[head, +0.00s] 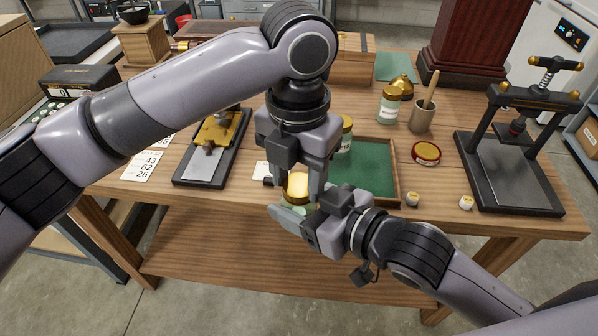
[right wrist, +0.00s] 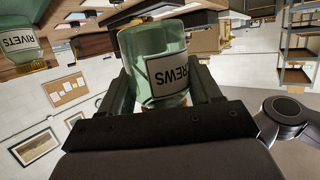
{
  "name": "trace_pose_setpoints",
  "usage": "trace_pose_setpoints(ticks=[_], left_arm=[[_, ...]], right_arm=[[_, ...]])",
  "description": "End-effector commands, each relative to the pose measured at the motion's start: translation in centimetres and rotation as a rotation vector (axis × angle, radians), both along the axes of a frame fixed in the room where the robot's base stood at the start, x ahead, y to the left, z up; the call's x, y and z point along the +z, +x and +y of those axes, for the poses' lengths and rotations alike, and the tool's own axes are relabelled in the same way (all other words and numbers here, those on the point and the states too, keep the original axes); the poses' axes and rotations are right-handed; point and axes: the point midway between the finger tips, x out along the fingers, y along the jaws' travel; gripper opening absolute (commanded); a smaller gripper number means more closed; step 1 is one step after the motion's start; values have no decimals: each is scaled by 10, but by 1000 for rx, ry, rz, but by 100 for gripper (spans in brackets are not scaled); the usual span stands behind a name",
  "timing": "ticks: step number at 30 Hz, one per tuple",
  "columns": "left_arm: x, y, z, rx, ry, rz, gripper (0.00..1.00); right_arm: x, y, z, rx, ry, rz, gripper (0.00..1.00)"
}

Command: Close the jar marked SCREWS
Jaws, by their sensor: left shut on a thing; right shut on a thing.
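The SCREWS jar is a pale green glass jar (head: 293,209) at the table's front edge, mostly hidden by my grippers in the head view. The right wrist view shows its glass (right wrist: 145,55) and label (right wrist: 172,72) upside down, with part of the word readable. My right gripper (head: 292,217) is shut on the jar body from the right. My left gripper (head: 298,188) points down from above, shut on the gold lid (head: 298,185), one finger on each side. The lid is at the jar's top; I cannot tell whether it is seated or threaded.
A green-lined tray (head: 398,185) lies just right, with another gold-lidded jar (head: 346,136) at its left. A jar (head: 389,105), mortar (head: 422,116), red round tin (head: 426,153) and black press (head: 510,170) stand farther right. A clamp plate (head: 207,150) lies left.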

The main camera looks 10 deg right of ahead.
Motion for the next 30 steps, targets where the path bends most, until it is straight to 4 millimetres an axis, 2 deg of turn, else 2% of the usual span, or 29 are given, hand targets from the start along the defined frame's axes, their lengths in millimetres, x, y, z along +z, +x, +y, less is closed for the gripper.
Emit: trace_pose_setpoints(ticks=[6,12,24,25,26,27,30], left_arm=[[1,1,1,-342,-1,-2,22],[0,1,1,-552,-1,-1,22],[0,2,1,-598,-1,-1,22],[0,2,1,-598,-1,-1,60],[0,2,1,-598,-1,-1,70],[0,1,1,-598,-2,-1,76],[0,1,0,-599,-3,1,76]], right_arm=[[-1,0,0,0,-1,2,0],[-1,0,0,0,-1,2,0],[-1,0,0,0,-1,2,0],[-1,0,0,0,-1,2,0],[-1,0,0,0,-1,2,0],[-1,0,0,0,-1,2,0],[0,0,0,0,-1,1,0]])
